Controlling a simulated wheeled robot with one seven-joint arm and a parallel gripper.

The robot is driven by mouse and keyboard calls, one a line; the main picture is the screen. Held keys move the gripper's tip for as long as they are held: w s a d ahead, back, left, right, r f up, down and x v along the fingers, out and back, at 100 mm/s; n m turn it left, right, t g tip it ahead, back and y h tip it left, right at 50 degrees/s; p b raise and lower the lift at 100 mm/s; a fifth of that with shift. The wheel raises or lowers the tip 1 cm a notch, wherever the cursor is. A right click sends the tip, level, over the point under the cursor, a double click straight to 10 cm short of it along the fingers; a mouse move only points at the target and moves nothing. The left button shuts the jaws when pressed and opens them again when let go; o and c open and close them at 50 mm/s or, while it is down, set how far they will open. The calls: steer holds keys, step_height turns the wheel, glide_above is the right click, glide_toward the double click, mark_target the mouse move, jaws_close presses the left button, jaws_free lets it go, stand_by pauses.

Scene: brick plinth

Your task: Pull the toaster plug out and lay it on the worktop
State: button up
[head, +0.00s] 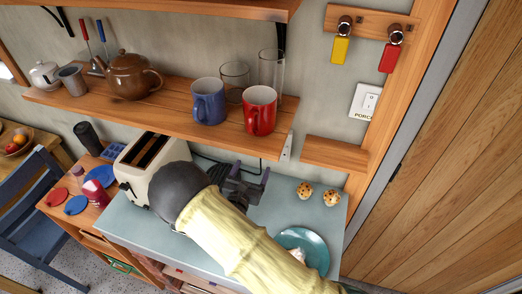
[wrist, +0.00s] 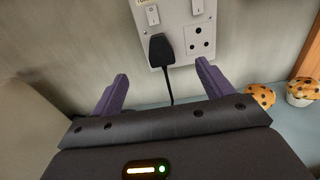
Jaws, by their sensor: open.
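In the wrist view a black plug (wrist: 160,49) sits in the left socket of a white double wall socket (wrist: 187,25), its cord (wrist: 169,90) hanging down. My gripper (wrist: 161,78) is open, with the plug between and beyond its two purple fingers, apart from both. In the head view my gripper (head: 245,182) is over the worktop (head: 325,208), to the right of the cream toaster (head: 148,168), which my arm partly hides. The plug and its socket are hidden in the head view.
Two muffins (head: 304,190) and a teal plate (head: 303,243) are on the worktop to the right. A shelf (head: 190,113) with mugs, glasses and a teapot overhangs the back. Clear worktop shows around the muffins.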

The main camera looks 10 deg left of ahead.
steer(key=w+d+b, duration=0.1)
steer(key=w, duration=0.6)
steer(key=shift+w, duration=0.1)
steer(key=shift+c, duration=0.2)
stand_by(1.1)
steer(key=c, duration=1.6)
steer(key=shift+s+a, duration=0.2)
steer(key=shift+s, duration=1.3)
steer(key=shift+s+a, duration=0.15)
steer(key=shift+s, duration=1.3)
steer(key=shift+c, duration=0.2)
